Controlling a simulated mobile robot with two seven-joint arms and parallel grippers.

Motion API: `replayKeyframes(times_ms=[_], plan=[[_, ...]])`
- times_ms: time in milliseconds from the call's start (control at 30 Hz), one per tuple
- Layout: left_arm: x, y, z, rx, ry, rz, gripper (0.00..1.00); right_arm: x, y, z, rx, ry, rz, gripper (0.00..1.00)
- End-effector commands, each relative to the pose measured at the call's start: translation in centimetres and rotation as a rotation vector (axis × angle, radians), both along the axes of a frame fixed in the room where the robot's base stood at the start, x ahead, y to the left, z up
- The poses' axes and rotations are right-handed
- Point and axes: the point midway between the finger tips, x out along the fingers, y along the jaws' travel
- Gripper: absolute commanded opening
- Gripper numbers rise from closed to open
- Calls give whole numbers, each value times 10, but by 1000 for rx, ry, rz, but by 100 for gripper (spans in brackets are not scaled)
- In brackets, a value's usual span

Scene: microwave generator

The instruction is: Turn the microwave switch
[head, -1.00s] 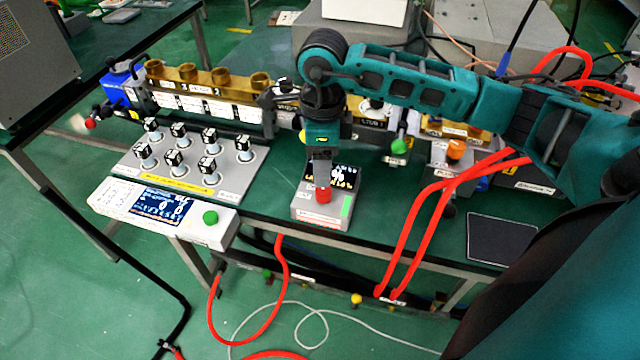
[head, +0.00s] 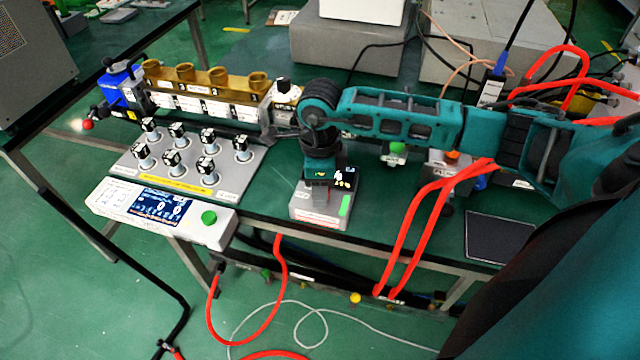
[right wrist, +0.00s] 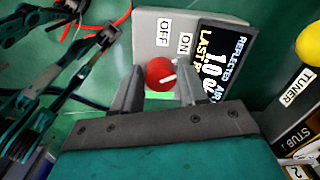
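The microwave switch is a red round knob (right wrist: 159,73) with a white mark, on a light grey box (head: 318,210). In the right wrist view the labels OFF and ON stand beside the knob, and a lit display (right wrist: 222,65) reads "1.0". My right gripper (right wrist: 160,80) is open, with one finger on each side of the knob. Small gaps seem to show between fingers and knob; contact is unclear. In the head view the right gripper (head: 321,197) points down over the box and hides the knob. My left gripper is not in view.
A panel with several black-and-white knobs (head: 190,158) and a white controller with a green button (head: 209,217) lie to the left. A brass tuner (head: 205,85) stands behind. Red hoses (head: 415,225) run on the right. A dark flat pad (head: 500,238) lies at the table's front right.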

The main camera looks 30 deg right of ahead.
Motion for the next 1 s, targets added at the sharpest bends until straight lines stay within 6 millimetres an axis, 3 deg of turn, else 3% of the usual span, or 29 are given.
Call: replayKeyframes(times_ms=[400,767,1000], plan=[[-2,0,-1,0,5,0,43,0,0,0,0,0,0,4],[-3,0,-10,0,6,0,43,0,0,-1,0,-1,72,4],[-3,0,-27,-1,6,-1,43,0,0,-2,-2,-2,244,4]])
